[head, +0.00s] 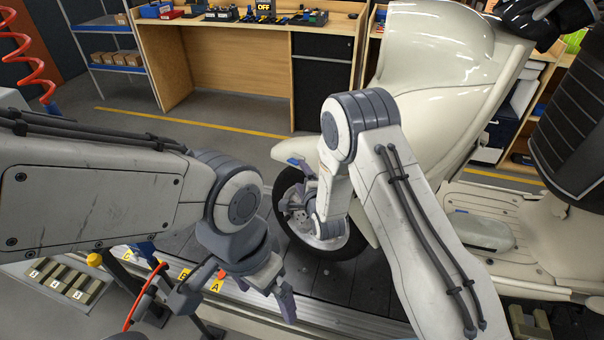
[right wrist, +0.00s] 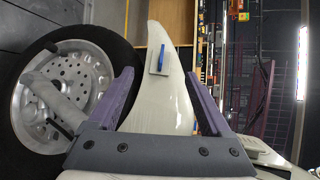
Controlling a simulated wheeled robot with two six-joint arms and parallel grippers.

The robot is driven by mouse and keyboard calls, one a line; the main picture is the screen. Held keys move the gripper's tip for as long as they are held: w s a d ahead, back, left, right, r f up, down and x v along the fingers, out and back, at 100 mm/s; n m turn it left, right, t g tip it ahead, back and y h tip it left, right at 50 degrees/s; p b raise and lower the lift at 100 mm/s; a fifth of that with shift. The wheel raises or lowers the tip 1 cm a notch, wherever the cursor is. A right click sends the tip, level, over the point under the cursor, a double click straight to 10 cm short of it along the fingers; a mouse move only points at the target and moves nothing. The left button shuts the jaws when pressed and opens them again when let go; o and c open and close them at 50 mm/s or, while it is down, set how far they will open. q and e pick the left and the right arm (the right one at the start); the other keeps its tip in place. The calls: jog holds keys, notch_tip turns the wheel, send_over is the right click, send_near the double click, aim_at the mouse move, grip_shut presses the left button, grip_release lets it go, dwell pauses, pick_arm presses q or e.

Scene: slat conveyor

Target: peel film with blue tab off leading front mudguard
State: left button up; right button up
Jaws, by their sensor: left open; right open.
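The scooter's cream front mudguard (head: 296,149) sits over the front wheel (head: 318,236). In the right wrist view the mudguard (right wrist: 168,98) is a pale tapering shape between my right gripper's purple fingers. A blue tab (right wrist: 160,53) stands on a small pale rectangular patch (right wrist: 161,68) near its narrow end. The tab shows as a small blue spot in the head view (head: 293,161). My right gripper (head: 297,187) is open beside the mudguard and wheel, holding nothing. My left gripper (head: 279,296) is open and empty, low above the conveyor edge.
The scooter's large front shield (head: 432,55) rises behind my right arm. The slat conveyor (head: 335,279) runs beneath the wheel. Dark tool-like parts with an orange cable (head: 140,297) stand left of my left gripper. A wooden workbench (head: 235,55) stands behind, with clear floor before it.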

aim_at(294, 161)
jog(key=shift+m, duration=0.3)
jog(key=p+x, duration=0.1)
jog(key=x, duration=0.4)
jog(key=p+x, duration=0.1)
jog(key=x, duration=0.4)
jog(key=shift+w+d, duration=0.15)
jog(key=shift+w, duration=0.25)
grip_shut()
jog(key=shift+s, duration=0.1)
